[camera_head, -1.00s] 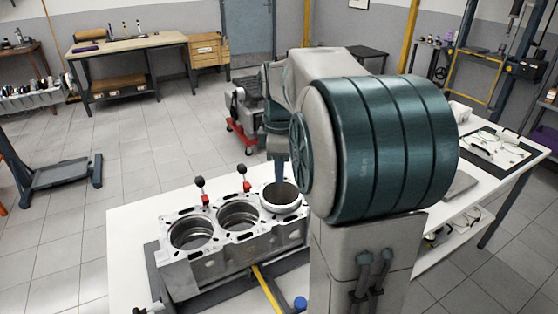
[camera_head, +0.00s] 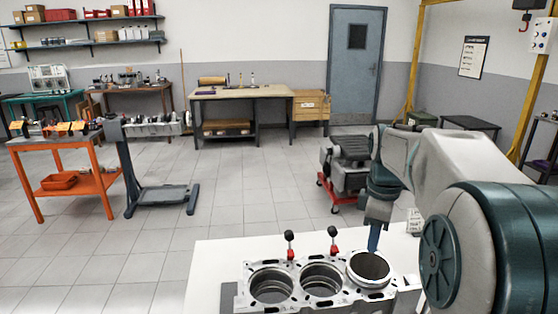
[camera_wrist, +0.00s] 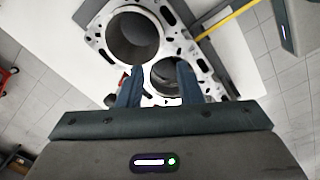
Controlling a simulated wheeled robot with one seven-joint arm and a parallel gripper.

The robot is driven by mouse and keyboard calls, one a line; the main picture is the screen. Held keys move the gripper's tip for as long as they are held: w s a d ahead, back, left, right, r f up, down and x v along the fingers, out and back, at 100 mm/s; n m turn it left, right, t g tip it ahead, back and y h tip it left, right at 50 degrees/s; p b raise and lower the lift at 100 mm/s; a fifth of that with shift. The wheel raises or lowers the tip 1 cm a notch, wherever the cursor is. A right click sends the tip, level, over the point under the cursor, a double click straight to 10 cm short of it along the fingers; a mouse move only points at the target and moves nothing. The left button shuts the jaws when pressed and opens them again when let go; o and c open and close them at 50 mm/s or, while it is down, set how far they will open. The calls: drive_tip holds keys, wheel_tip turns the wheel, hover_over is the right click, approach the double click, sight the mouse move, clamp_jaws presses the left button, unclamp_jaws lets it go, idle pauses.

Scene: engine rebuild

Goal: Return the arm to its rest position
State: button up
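My arm reaches in from the right in the head view. My gripper (camera_head: 373,245) points down over the right end of the grey engine block (camera_head: 310,298), close above the raised ring (camera_head: 370,268) at the right-hand bore. In the wrist view my gripper (camera_wrist: 158,72) has its two fingers apart, with nothing visible held between them. Part of the block (camera_wrist: 212,88) shows beyond and between the fingers, with one bore fully in view and another partly hidden. I cannot tell whether the fingertips touch the block.
The block stands on a white table (camera_head: 215,262). Two upright black-knobbed pins with red bases (camera_head: 290,246) stand behind the bores. A grey engine on a red stand (camera_head: 347,165) is beyond the table. An orange cart (camera_head: 65,160) is at left.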

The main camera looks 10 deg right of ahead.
drive_tip(key=s+a+f+m+t, duration=0.1)
drive_tip(key=s+a+f+m, duration=0.3)
drive_tip(key=s, duration=0.4)
drive_tip(key=s+a+f+m+t, duration=0.1)
drive_tip(key=s+a+f+m, duration=0.3)
drive_tip(key=s+a+m, duration=0.3)
drive_tip(key=shift+s+m+t, duration=0.3)
drive_tip(key=shift+s+m, duration=0.1)
drive_tip(key=shift+s, duration=0.4)
